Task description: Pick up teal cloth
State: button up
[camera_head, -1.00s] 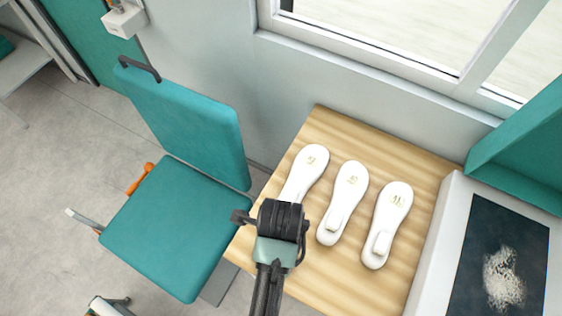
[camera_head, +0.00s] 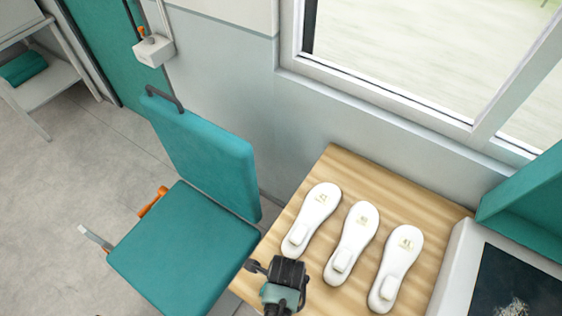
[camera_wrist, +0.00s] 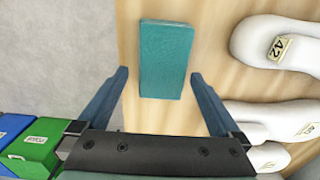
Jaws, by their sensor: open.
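The teal cloth (camera_wrist: 166,58) is a flat, folded rectangle lying on the wooden table top (camera_wrist: 215,30) in the wrist view. My gripper (camera_wrist: 160,75) is open, with one finger on each side of the cloth's near part in the picture. Nothing is held, and I cannot tell how high the fingers are above the table. In the head view my gripper (camera_head: 283,280) is over the table's left side, and the cloth cannot be made out there.
A teal chair (camera_head: 185,250) stands left of the table. Green (camera_wrist: 35,148) and blue (camera_wrist: 12,128) bins show at lower left. A white machine (camera_head: 462,265) is at the right.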

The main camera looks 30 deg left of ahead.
jog(key=shift+f, duration=1.4)
jog(key=c, duration=1.2)
notch_tip(320, 180, up, 10)
jog(key=shift+r, duration=0.1)
